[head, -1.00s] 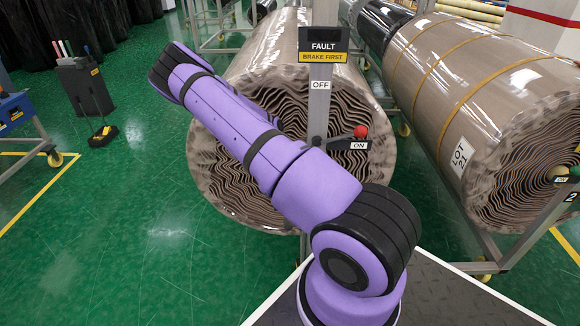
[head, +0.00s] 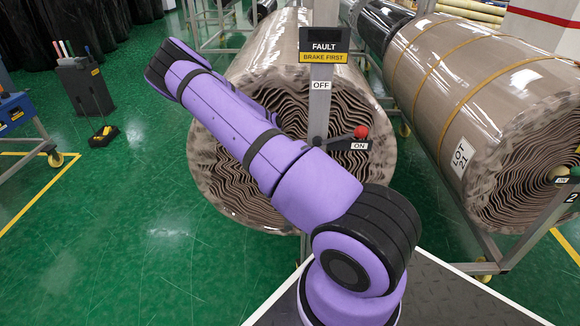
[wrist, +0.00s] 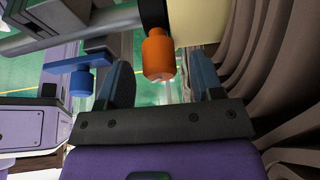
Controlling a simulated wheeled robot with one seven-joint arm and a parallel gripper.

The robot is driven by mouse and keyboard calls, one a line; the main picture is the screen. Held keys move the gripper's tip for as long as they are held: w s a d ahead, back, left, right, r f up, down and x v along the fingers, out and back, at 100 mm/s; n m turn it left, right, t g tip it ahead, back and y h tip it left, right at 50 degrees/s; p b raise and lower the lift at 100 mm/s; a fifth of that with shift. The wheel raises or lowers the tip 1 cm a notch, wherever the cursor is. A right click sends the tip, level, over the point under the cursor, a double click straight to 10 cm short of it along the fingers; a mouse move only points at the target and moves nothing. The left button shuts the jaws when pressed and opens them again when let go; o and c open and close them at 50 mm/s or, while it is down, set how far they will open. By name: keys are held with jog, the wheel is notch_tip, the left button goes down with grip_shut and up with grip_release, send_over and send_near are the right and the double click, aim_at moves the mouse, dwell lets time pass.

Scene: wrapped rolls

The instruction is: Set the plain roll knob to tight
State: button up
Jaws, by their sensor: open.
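The plain roll (head: 230,170) is the brown, strapless roll in the middle of the head view, with wavy layers at its near end. My gripper (wrist: 163,88) is open in the wrist view, its two dark fingers apart. An orange knob (wrist: 158,56) shows in the gap between the fingers, nearer the top; I cannot tell whether it touches either one. A blue knob (wrist: 82,83) on a blue bar is left of the left finger. No tight marking is readable. In the head view my arm hides the gripper and both knobs.
A strapped roll (head: 470,90) labelled LOT 21 stands right. Roll layers (wrist: 285,80) crowd the gripper's right side.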

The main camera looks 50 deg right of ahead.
jog(key=v, duration=0.9)
jog(key=shift+a, duration=0.1)
